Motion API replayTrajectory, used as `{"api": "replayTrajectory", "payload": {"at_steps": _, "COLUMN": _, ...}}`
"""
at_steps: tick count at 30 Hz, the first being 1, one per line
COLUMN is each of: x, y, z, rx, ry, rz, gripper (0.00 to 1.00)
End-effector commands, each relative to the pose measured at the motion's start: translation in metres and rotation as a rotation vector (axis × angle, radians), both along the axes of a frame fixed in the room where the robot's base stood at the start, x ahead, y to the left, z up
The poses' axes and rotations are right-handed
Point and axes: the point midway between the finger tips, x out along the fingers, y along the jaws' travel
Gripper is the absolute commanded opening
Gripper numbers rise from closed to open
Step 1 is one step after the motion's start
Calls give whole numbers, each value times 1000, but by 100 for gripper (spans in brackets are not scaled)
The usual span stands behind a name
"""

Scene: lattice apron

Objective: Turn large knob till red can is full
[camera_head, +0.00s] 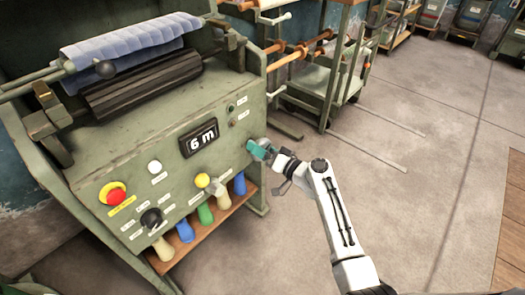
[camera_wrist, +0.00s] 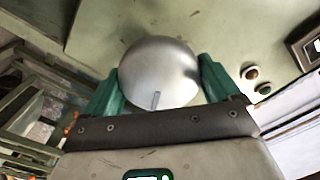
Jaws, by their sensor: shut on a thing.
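A large round silver knob (camera_wrist: 158,66) fills the middle of the wrist view, with a short dark line near its lower edge. My gripper (camera_head: 261,149) is at the right end of the green machine's front panel. Its teal fingers stand on both sides of the knob and are shut on it. In the head view the gripper mostly hides the knob. A black display (camera_head: 198,139) on the panel reads "6 m". I see no red can in either view.
The panel also carries a red emergency button (camera_head: 114,195), a white button (camera_head: 155,167), a yellow-topped lever (camera_head: 203,181) and a black knob (camera_head: 151,218). A rack (camera_head: 325,82) stands behind; the floor at right is clear.

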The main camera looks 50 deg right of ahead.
Motion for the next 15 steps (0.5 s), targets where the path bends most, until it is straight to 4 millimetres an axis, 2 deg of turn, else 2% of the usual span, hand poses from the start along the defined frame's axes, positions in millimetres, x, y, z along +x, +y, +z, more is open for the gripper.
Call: {"api": "replayTrajectory", "payload": {"at_steps": 15, "x": 0, "y": -2, "z": -1, "rx": 491, "ry": 18, "rz": -2, "gripper": 59}}
